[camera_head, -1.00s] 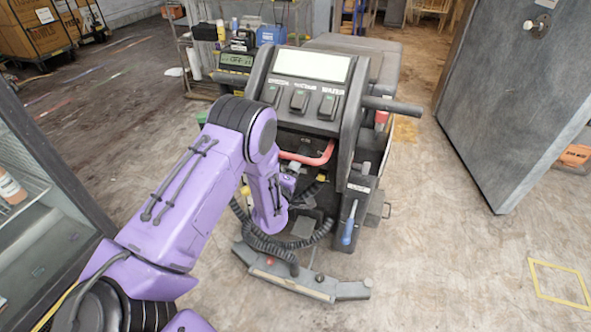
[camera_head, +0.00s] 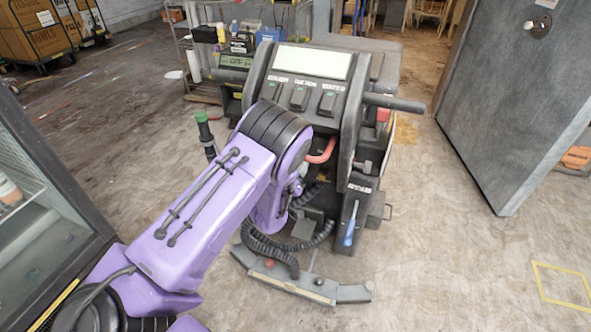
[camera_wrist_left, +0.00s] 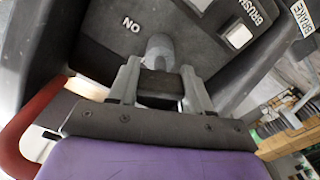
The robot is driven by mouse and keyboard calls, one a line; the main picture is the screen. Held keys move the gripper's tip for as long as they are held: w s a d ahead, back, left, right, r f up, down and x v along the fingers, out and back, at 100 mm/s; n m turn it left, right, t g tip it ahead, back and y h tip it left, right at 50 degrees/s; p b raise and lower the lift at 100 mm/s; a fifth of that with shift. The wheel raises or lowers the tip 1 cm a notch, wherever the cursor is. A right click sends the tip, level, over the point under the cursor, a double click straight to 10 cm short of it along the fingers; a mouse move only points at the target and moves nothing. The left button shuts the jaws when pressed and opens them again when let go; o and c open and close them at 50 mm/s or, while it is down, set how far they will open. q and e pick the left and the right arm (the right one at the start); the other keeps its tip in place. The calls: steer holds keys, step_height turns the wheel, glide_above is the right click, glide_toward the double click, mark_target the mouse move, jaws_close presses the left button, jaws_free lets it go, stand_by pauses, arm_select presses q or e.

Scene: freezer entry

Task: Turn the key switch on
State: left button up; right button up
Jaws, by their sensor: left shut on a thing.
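The key switch (camera_wrist_left: 160,47) is a grey rounded piece on the dark panel of a floor-cleaning machine (camera_head: 349,150). It shows in the left wrist view, upper middle, with the label "ON" (camera_wrist_left: 132,25) to its left. My left gripper (camera_wrist_left: 160,76) is shut on the key switch, a finger on each side. A dark part shows between the fingers, and the exact contact is partly hidden. In the head view, my purple left arm reaches the machine's front and hides the key switch and gripper. My right gripper is in neither current view.
A red handle (camera_wrist_left: 32,125) curves close by at the left in the wrist view. A white brush button (camera_wrist_left: 238,36) lies at upper right. A freezer door (camera_head: 510,100) stands open at the right. Bare floor lies in front.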

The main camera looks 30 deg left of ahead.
arm_select(q)
steer(key=m+b, duration=0.1)
steer(key=m, duration=0.4)
steer(key=shift+m, duration=0.3)
stand_by(0.4)
steer(key=o, duration=1.1)
steer(key=shift+c, duration=0.2)
steer(key=b+v, duration=0.1)
steer(key=v, duration=0.9)
steer(key=shift+s, duration=0.3)
steer(key=shift+f, duration=0.1)
